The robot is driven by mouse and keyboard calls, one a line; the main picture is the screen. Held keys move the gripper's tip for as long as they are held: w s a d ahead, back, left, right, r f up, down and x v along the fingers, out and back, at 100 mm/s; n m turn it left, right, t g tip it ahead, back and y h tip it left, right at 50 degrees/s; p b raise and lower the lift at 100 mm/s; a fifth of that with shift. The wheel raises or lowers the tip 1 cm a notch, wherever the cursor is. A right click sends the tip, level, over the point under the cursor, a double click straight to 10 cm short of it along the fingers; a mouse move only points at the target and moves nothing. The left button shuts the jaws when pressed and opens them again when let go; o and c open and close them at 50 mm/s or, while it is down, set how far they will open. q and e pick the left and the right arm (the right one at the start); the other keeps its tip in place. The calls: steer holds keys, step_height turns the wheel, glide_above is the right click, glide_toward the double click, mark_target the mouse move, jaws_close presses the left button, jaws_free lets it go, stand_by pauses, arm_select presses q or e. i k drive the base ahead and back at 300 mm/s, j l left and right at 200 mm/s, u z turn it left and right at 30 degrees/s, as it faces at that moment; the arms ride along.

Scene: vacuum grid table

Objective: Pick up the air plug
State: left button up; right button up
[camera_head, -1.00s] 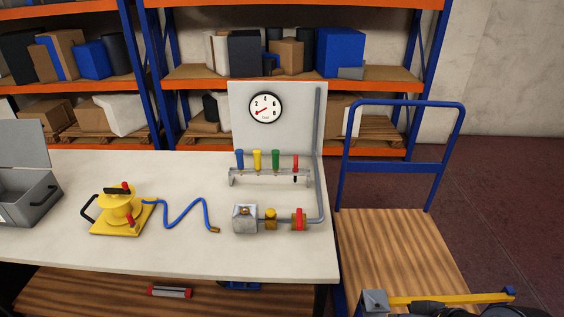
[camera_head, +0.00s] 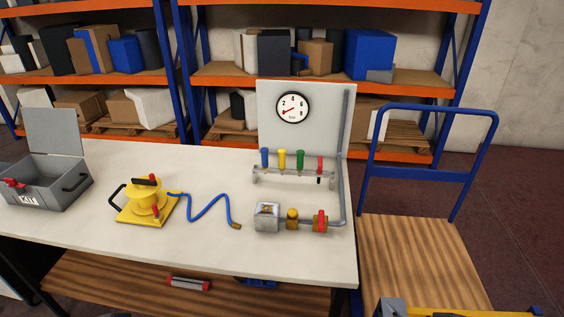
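The air plug (camera_head: 237,226) is the small brass end of a blue hose (camera_head: 206,212). It lies on the white table top (camera_head: 160,247), between the yellow vacuum device and the metal block of the air fitting. The hose zigzags from the yellow vacuum device (camera_head: 148,203) to the plug. The air fitting has a metal block (camera_head: 267,217), a brass part (camera_head: 292,217) and a red valve (camera_head: 320,221). Nothing touches the plug from above. Neither of my grippers can be made out in this view.
A grey open case (camera_head: 50,190) stands at the left. A rack (camera_head: 293,178) with coloured-handled tools and a panel with a gauge (camera_head: 292,107) stand behind the fitting. A blue-railed cart (camera_head: 415,255) is at the right. A partly cut-off grey and yellow thing (camera_head: 393,307) shows at bottom right.

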mark_target(281, 153)
steer(key=i+l+u, duration=0.1)
steer(key=i+u, duration=0.2)
steer(key=u, duration=0.2)
steer(key=i+l+u, duration=0.25)
steer(key=u, duration=0.25)
steer(key=i+l+u, duration=0.2)
steer(key=u, duration=0.25)
steer(key=l, duration=0.1)
